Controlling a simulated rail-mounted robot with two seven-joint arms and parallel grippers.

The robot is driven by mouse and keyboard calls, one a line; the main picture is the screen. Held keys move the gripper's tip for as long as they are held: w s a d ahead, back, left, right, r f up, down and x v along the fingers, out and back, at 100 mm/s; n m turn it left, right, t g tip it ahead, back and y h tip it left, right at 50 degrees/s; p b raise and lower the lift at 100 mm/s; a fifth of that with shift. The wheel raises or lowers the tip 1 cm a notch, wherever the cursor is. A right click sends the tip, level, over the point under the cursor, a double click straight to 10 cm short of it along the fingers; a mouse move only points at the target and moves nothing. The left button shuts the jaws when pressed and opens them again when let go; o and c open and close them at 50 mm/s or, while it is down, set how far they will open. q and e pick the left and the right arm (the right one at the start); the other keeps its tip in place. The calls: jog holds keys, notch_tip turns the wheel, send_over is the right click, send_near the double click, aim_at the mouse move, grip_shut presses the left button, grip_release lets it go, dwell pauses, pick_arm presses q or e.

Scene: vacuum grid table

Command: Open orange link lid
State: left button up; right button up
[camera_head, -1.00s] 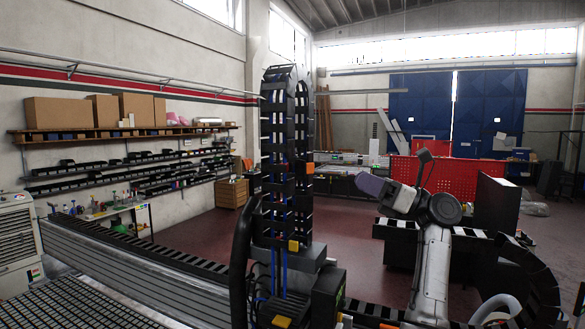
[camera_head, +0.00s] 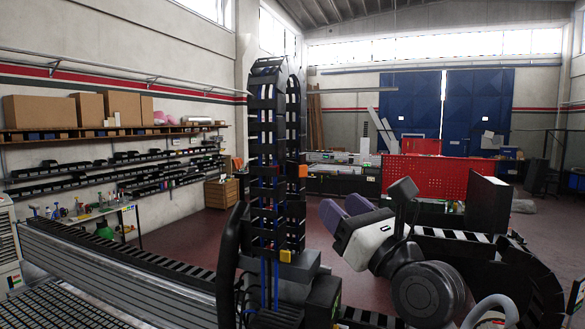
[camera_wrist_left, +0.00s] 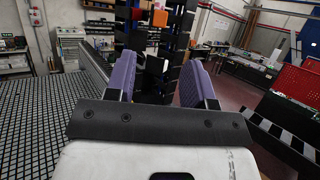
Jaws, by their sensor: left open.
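The orange link lid (camera_head: 297,171) sits on the right side of the tall black upright cable chain (camera_head: 268,150). It looks shut, but its latch is too small to make out. In the left wrist view the orange lid (camera_wrist_left: 160,18) shows near the top, beyond and above the fingers. My left gripper (camera_head: 342,208) has purple fingers and is open and empty. It is to the right of the chain and lower than the lid, apart from both. In the left wrist view the left gripper (camera_wrist_left: 160,68) faces the chain, its fingers to either side. My right gripper is not in view.
A yellow-orange piece (camera_head: 286,256) sits low at the chain's base. A long grey rail (camera_head: 120,270) runs along the grid table (camera_head: 60,308). A red perforated panel (camera_head: 428,176) and black box (camera_head: 487,205) stand behind my arm. The floor behind the chain is clear.

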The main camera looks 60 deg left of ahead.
aim_at(304, 171)
pick_arm(q)
jog(key=p+x, duration=0.1)
jog(key=x, duration=0.2)
jog(key=p+x, duration=0.2)
jog(key=x, duration=0.2)
jog(key=p+x, duration=0.1)
jog(key=x, duration=0.2)
jog(key=shift+r+p, duration=0.3)
jog(key=shift+p, duration=0.05)
jog(key=shift+p+x, duration=0.4)
jog(key=shift+x, duration=0.65)
jog(key=shift+f, duration=0.15)
jog(key=shift+c, duration=0.3)
